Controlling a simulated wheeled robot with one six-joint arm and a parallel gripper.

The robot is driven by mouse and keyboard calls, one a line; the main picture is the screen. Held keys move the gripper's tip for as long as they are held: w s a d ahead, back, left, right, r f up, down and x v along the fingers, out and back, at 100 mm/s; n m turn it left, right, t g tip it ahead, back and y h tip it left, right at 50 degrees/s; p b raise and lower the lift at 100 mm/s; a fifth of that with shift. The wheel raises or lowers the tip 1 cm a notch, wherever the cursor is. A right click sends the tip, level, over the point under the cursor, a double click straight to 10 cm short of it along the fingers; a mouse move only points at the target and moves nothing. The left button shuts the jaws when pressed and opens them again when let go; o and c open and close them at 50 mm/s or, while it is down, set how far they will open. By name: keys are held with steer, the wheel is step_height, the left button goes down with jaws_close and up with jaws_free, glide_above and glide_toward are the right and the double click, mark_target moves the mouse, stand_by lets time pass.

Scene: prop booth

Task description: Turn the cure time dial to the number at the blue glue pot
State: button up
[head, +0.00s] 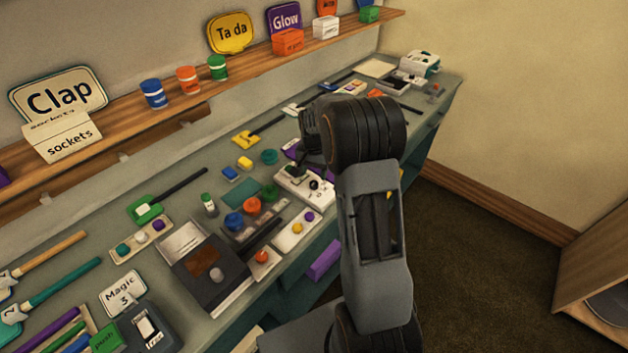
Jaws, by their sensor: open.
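A blue pot (234,222) stands on the bench in a row with an orange and a green one. A blue jar (153,94) with a white band stands on the shelf. I cannot tell which is the glue pot, and no number is readable at either. A white box (318,196) with a dark knob sits under my arm, partly hidden. A dark box (210,272) with a grey round knob is nearer. I cannot tell which carries the cure time dial. My gripper (300,168) is over the white box, small, dark and partly hidden by my arm. It is open, with nothing seen in it.
A white panel (296,232) with coloured buttons and a small box with an orange button (262,262) are close by. Signs and small boxes line the shelf (235,82). Open floor (470,250) lies right of the bench.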

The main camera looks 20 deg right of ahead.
mark_target(314, 183)
steer(key=shift+f+p, duration=0.3)
steer(key=shift+f, duration=2.15)
steer(key=shift+c, duration=0.5)
steer(key=c, duration=0.8)
steer(key=shift+n, duration=0.3)
steer(key=n+b, duration=0.2)
steer(key=n, duration=0.2)
steer(key=shift+b, duration=0.3)
steer(key=shift+n+b, duration=0.65)
steer(key=shift+n, duration=1.85)
